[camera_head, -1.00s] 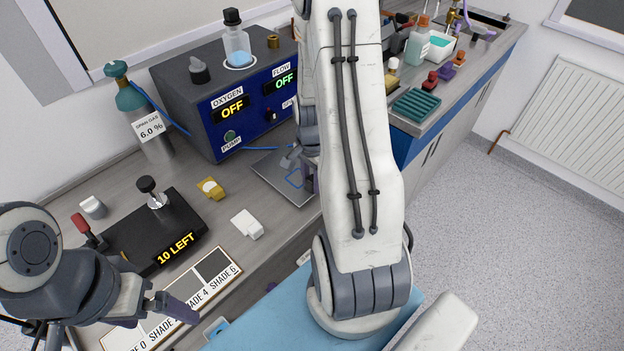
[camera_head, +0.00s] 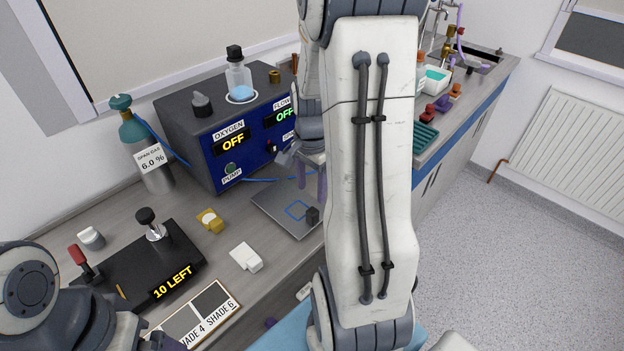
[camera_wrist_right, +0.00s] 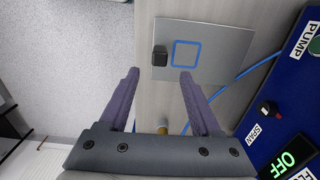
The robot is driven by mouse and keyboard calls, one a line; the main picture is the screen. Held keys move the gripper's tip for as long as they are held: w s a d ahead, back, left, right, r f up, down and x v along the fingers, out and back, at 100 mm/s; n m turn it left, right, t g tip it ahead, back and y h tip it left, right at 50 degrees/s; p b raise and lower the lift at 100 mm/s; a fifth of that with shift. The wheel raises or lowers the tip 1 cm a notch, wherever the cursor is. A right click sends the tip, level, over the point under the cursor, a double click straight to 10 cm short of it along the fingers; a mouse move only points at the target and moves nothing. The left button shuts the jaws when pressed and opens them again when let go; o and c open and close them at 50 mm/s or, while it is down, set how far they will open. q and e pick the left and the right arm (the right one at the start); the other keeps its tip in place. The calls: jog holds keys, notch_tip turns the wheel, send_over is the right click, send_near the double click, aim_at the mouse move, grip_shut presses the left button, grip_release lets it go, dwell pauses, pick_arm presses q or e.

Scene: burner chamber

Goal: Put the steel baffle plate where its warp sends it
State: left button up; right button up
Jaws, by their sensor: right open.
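A flat grey metal plate (camera_head: 283,213) with a blue square outline lies on the bench in front of the control box. I cannot tell whether it is the baffle plate, and no warp shows. A small dark block (camera_head: 312,215) stands on it beside the outline; both the plate (camera_wrist_right: 222,42) and block (camera_wrist_right: 159,57) show in the right wrist view. My right gripper (camera_head: 311,184) is over the plate's back edge. In its wrist view the purple fingers (camera_wrist_right: 160,74) are apart with nothing held. My left gripper (camera_head: 165,343) is mostly cut off at the bottom edge.
The control box (camera_head: 225,125) stands behind the plate, its blue hose on the bench. A gas cylinder (camera_head: 150,155), black "10 LEFT" device (camera_head: 150,268), yellow piece (camera_head: 210,220), white block (camera_head: 246,257) and shade card (camera_head: 238,292) stand left. My right arm hides much of the bench.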

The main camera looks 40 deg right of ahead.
jog(key=s+a+r+n, duration=0.1)
jog(key=a+r+n, duration=0.2)
jog(key=a+n, duration=0.5)
jog(key=s+a+r+n, duration=0.1)
jog(key=a+r+n, duration=0.25)
jog(key=a, duration=0.85)
jog(key=s+a+n+y, duration=0.1)
jog(key=s+a+n, duration=0.9)
jog(key=s+n, duration=0.2)
jog(key=shift+a+r+n, duration=0.3)
jog(key=shift+a+n, duration=0.05)
jog(key=shift+n, duration=0.1)
jog(key=shift+w, duration=0.1)
